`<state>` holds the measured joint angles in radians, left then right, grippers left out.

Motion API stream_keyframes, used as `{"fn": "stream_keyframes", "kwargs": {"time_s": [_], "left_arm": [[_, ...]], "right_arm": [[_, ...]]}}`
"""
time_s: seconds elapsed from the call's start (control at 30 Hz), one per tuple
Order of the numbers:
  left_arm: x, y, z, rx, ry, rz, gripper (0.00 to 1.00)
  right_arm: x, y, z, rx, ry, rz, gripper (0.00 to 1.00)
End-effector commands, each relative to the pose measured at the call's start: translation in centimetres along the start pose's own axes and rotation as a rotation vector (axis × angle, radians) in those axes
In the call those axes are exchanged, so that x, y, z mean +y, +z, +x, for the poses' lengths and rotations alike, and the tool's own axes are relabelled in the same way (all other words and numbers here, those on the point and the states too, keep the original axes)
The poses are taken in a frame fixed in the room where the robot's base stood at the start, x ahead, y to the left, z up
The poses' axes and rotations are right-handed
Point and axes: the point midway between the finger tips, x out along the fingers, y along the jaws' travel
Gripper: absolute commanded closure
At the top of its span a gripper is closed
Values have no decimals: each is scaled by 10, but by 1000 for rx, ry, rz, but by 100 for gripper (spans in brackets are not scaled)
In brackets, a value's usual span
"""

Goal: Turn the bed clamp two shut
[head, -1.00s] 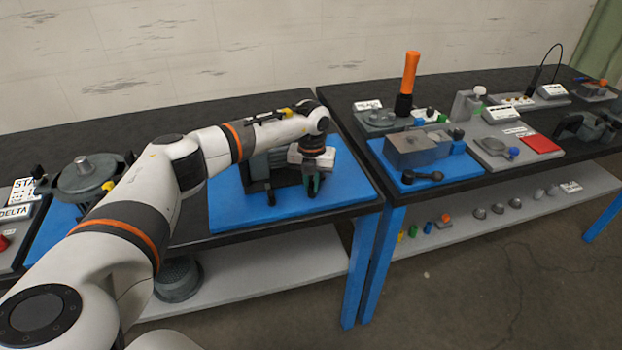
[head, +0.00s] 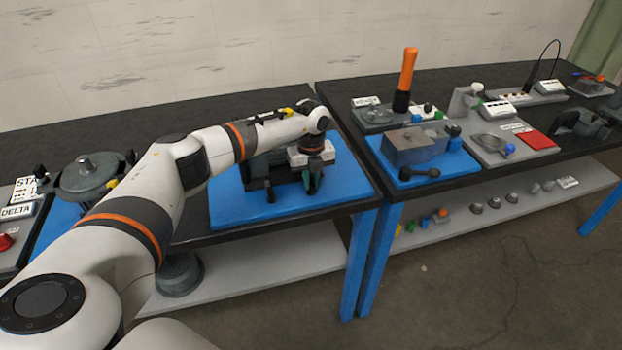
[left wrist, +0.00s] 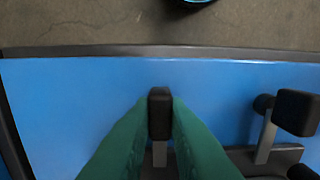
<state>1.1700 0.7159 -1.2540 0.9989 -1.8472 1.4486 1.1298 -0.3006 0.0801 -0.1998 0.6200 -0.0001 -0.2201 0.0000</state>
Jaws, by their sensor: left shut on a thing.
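My left gripper (head: 311,184) is at the front of a dark machine bed on a blue mat (head: 228,207). In the left wrist view its green fingers (left wrist: 160,125) are shut on a black-knobbed clamp handle (left wrist: 160,100) with a light metal stem. A second clamp handle (left wrist: 297,112) of the same kind stands to the right in that view, apart from the fingers. In the head view this other handle (head: 270,194) shows left of my gripper. No label shows which clamp is number two. My wrist hides much of the bed. My right gripper is not in view.
A grey vise-like block (head: 414,147) stands on another blue mat across the table gap, with an orange-handled tool (head: 406,75) behind it. A round dark fixture (head: 92,178) stands at the left. The mat's front strip is clear.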

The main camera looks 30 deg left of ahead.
Motion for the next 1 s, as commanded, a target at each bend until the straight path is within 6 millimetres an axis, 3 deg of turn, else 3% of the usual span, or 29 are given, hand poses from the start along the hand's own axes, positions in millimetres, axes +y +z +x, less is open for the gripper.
{"fn": "stream_keyframes", "kwargs": {"time_s": [0.27, 0.3, 0.43, 0.77, 1.0], "left_arm": [[1, -2, -2, 4, 5, -5, 100], [1, -2, -2, 4, 5, -5, 84], [0, -2, -2, 3, 4, -4, 64], [0, -1, -3, 2, 2, -2, 64], [1, -2, -39, 4, 6, -1, 64]], "right_arm": [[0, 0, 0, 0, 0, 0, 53], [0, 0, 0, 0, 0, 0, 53], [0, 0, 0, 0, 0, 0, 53], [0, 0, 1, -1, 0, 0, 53], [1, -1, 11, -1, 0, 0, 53]]}}
